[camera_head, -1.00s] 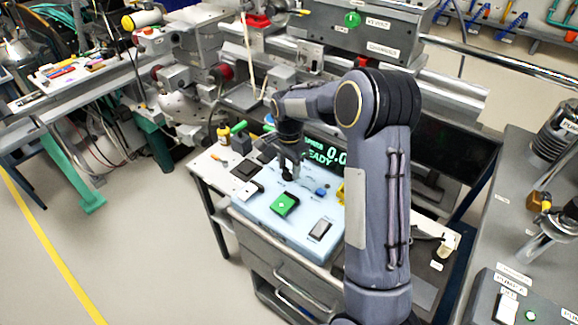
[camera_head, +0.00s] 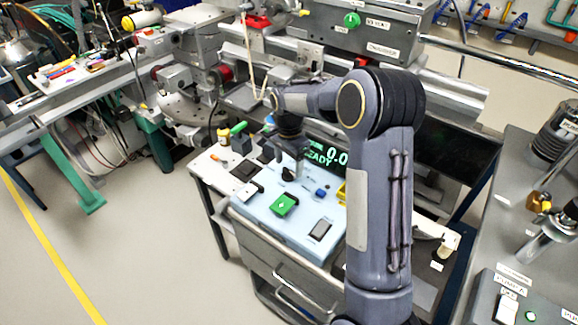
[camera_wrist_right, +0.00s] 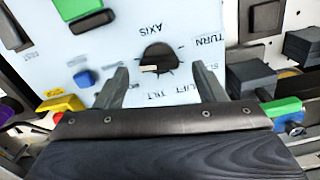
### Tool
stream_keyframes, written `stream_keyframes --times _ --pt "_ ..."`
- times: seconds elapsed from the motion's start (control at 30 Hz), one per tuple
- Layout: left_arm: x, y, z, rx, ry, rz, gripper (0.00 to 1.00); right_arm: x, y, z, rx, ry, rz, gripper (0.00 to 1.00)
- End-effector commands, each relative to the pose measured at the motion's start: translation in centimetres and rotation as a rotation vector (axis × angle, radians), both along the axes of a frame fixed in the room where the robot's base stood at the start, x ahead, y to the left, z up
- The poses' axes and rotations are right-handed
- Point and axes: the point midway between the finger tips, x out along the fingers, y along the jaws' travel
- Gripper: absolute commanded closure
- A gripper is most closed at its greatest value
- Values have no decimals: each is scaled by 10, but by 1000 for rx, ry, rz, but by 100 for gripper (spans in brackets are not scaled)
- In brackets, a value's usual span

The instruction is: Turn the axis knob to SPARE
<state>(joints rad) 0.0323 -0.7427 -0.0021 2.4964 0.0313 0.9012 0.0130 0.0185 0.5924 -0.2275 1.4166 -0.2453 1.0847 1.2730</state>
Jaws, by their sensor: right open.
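The axis knob (camera_wrist_right: 159,58) is a round dark knob with a pale pointer mark, on a light blue panel (camera_wrist_right: 110,50) that reads AXIS upside down in the right wrist view. Labels LIFT, TILT, TURN and a partly hidden one starting with S ring it. The pale mark lies toward the lower left, nearest the TILT side. My right gripper (camera_wrist_right: 160,80) is open, one finger on each side of the knob and a little short of it, with no clear contact. In the head view the gripper (camera_head: 289,157) is just above the knob (camera_head: 288,174). My left gripper is out of view.
A lit display (camera_head: 325,156) stands behind. Dark blocks (camera_wrist_right: 252,80) lie beside the panel.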

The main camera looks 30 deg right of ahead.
Motion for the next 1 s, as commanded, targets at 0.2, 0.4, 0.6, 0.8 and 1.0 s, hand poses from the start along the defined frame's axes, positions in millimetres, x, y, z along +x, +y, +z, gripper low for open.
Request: stream_keyframes --times 0.2,0.4,0.6,0.8,1.0 --pt "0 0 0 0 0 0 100 0 0 40 0 -5 -1 36" --pt "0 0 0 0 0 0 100 0 0 59 0 -1 -2 36" --pt "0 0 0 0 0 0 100 0 0 61 0 -1 -1 36" --pt "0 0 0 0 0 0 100 0 0 61 0 -1 -1 36" --pt "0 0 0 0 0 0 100 -3 0 63 5 -5 7 36"
